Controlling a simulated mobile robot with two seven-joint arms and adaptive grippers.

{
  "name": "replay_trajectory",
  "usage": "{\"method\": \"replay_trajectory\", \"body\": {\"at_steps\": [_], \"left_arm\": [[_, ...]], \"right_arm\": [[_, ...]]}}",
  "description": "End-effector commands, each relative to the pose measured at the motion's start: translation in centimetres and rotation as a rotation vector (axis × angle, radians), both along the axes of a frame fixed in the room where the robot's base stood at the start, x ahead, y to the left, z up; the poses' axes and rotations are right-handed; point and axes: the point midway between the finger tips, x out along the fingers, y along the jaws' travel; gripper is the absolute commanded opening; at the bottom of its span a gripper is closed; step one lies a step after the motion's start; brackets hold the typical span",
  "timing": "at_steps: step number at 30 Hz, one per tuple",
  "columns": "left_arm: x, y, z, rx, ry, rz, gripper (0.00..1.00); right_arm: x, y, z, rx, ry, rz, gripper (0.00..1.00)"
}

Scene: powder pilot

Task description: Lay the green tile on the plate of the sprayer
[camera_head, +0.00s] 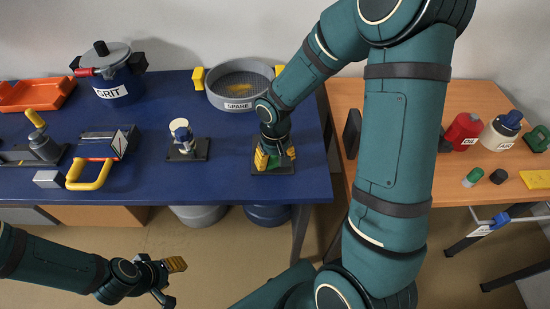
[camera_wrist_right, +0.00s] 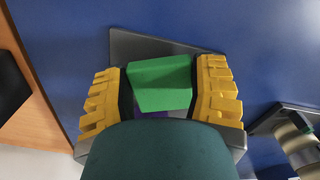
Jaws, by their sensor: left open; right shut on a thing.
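My right gripper (camera_head: 273,160) points down and is shut on the green tile (camera_wrist_right: 160,82), its yellow fingers on both sides of it. The tile shows only as a small green patch between the fingers in the head view. It is over a dark square plate (camera_wrist_right: 140,43) on the blue table; I cannot tell whether it touches the plate. A little purple shows beneath the tile. My left gripper (camera_head: 168,277) is open and empty, in front of the blue table.
The blue table (camera_head: 225,182) also bears a GRIT pot (camera_head: 112,82), a grey SPARE pan (camera_head: 240,88), an orange tray (camera_head: 35,94) and a yellow-handled tool (camera_head: 92,174). A wooden table (camera_head: 400,180) with a red can (camera_head: 464,130) and other containers stands right.

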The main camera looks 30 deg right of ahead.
Motion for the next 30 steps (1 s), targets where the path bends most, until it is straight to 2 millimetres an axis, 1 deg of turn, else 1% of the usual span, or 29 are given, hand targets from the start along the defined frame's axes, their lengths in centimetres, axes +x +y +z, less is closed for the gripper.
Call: {"method": "replay_trajectory", "body": {"at_steps": [15,16,18,25,26,30], "left_arm": [[-0.02,0.0,-0.39,0.0,0.0,0.0,0.47],[-0.01,0.01,-0.37,0.0,0.0,0.0,0.47],[-0.02,0.01,-0.35,0.0,0.0,0.0,0.47],[-0.01,0.0,-0.35,0.0,0.0,0.0,0.47],[-0.02,0.01,-0.35,0.0,0.0,0.0,0.47],[-0.02,0.01,-0.35,0.0,0.0,0.0,0.47]], "right_arm": [[0.01,0.03,-1.01,0.0,0.0,0.0,0.18],[0.02,0.03,-0.98,0.0,0.0,0.0,0.7],[0.02,0.03,-0.95,0.0,0.0,0.0,0.92],[0.0,0.02,-0.94,0.0,0.0,0.0,0.92],[-0.01,0.01,-0.95,0.0,0.0,0.0,0.94],[-0.01,0.01,-0.95,0.0,0.0,0.0,0.94]]}}
